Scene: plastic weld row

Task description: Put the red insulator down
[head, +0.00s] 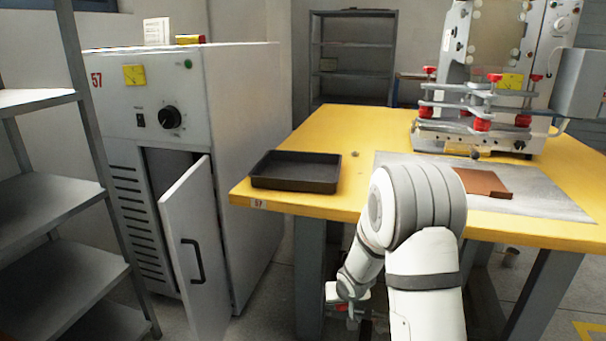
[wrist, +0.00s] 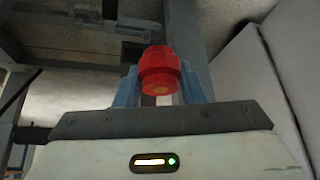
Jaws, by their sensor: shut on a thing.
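A black tray (head: 296,172) stands at the table's left front corner. A brown plate (head: 482,184) lies on a grey mat (head: 555,201) before a machine (head: 480,130) with red knobs. A grey cabinet (head: 140,95) with its door (head: 190,240) ajar and a shelf rack (head: 60,210) stand left.

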